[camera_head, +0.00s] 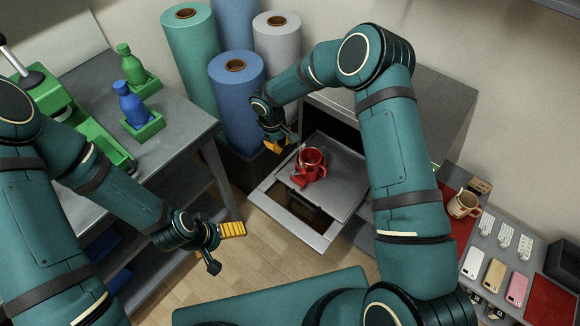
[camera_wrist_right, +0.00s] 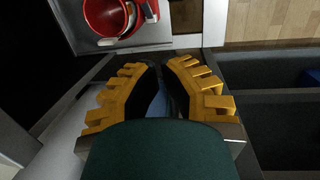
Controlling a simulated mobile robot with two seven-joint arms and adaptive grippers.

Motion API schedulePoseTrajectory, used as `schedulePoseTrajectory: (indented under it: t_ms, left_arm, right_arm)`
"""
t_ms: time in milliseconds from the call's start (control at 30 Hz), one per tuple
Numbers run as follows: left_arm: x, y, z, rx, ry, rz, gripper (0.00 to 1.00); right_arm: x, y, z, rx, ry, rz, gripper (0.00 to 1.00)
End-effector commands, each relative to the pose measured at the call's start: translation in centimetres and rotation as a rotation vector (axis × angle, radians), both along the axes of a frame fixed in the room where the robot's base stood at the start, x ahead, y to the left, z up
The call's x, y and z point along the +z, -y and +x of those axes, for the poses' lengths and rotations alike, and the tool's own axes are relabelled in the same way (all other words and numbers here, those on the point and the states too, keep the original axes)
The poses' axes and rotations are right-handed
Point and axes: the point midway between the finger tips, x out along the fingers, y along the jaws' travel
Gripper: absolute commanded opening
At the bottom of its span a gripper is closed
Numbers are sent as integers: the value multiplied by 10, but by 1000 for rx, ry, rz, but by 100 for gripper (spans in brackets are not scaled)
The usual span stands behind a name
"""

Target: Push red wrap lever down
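A red mug-shaped piece (camera_head: 312,160) sits on the grey sliding tray of the press, with a small red part (camera_head: 299,179), possibly the wrap lever, at its lower left. The red piece also shows at the top left of the right wrist view (camera_wrist_right: 103,17), with a red and white part (camera_wrist_right: 150,10) beside it. My right gripper (camera_head: 281,144) is open and empty, above and left of the red piece, apart from it. It fills the middle of the right wrist view (camera_wrist_right: 160,66). My left gripper (camera_head: 224,248) is open and empty over the floor, left of the press.
The press tray (camera_head: 334,153) juts from a grey housing (camera_head: 428,102). Large rolls (camera_head: 236,90) stand behind my right gripper. A bench (camera_head: 180,92) with green and blue bottles is at left. A shelf at right holds a beige mug (camera_head: 464,205) and phone cases (camera_head: 495,273).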

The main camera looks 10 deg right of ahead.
Motion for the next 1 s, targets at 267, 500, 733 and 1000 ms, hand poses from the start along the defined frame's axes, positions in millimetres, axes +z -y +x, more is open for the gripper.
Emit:
schedulePoseTrajectory:
  t_ms: [267,500,733,1000]
  left_arm:
    - [-1,0,0,0,0,0,100]
    - [-6,0,1,0,2,0,100]
    - [-14,0,2,1,6,1,100]
    - [-20,-1,4,2,10,2,100]
  right_arm:
    - [-3,0,0,0,0,2,0]
    - [-33,4,-1,-1,-2,3,0]
    - [-78,11,-1,-2,-2,5,0]
    - [-112,31,-9,-3,-1,4,0]
